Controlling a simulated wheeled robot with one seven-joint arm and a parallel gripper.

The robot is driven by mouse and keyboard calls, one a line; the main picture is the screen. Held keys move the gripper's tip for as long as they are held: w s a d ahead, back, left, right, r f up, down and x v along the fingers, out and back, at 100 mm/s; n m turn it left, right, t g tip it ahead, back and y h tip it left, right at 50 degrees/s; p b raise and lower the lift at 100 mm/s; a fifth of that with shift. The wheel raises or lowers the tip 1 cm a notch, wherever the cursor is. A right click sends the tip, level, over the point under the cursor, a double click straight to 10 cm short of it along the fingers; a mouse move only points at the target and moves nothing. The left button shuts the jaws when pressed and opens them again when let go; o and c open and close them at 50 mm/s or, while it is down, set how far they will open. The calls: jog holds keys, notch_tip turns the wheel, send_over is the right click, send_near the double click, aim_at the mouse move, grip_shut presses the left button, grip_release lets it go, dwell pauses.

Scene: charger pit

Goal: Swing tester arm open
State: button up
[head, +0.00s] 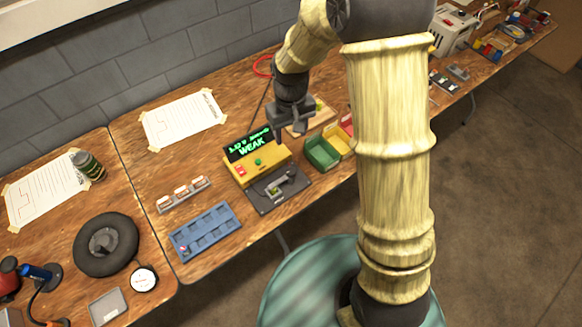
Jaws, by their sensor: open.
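The tester (258,166) is a yellow box on the wooden bench, with a black display reading WEAK in green, a red button and a green button. Its dark grey base plate (266,201) extends in front of it, and the small dark tester arm (286,178) lies low over that plate. Whether a cell sits under the arm is too small to tell. My gripper (288,131) is above and behind the tester's right side, pointing down, apart from the tester arm. Its jaws are open with nothing visible between them.
Green bin (322,153) and a partly hidden red bin (347,122) stand right of the tester. A blue slotted tray (205,231) and a small rack (183,194) lie to its left. A taped sheet (182,119) is behind. My forearm hides part of the bench's right side.

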aim_at(291, 170)
notch_tip(291, 170, down, 18)
jog(key=shift+r+p, duration=0.25)
jog(key=shift+p, duration=0.55)
jog(key=shift+c, duration=0.2)
grip_shut()
